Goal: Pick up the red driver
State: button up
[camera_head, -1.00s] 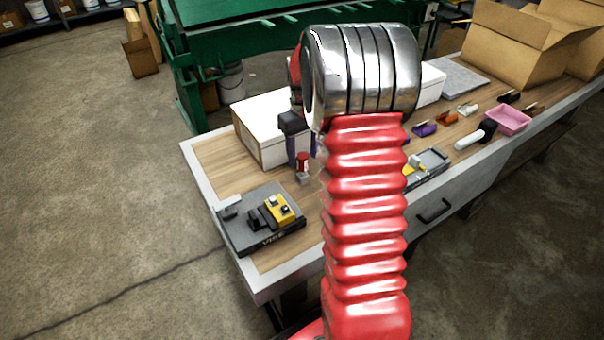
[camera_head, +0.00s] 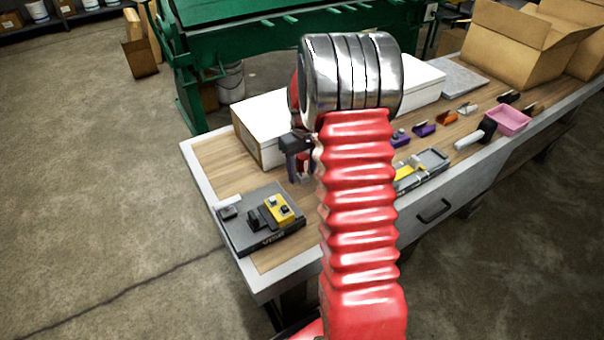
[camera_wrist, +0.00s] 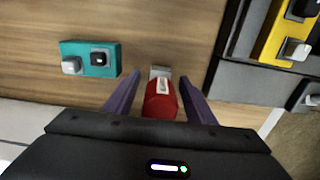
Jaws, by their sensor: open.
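The red driver (camera_wrist: 160,100) lies on the wooden bench top in the wrist view, a short red cylinder with a small grey piece at its far end. My gripper (camera_wrist: 161,84) is open, with one purple finger on each side of the red driver. I cannot tell whether either finger touches it. In the head view the red driver (camera_head: 303,163) shows as a small red patch among the fingers of my gripper (camera_head: 300,174), partly hidden by them.
A teal block (camera_wrist: 90,59) with two knobs sits left of the driver in the wrist view. A dark case with a yellow block (camera_head: 283,208) lies near the bench's left end. A white box (camera_head: 265,128) stands behind my gripper. A pink bin (camera_head: 508,121) is at the right.

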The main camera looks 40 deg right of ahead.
aim_at(302, 155)
jog(key=shift+f, duration=0.4)
jog(key=shift+c, duration=0.3)
jog(key=c, duration=1.1)
jog(key=shift+r, duration=0.1)
jog(key=shift+c, duration=0.2)
notch_tip(302, 155, up, 10)
jog(key=shift+f, duration=0.1)
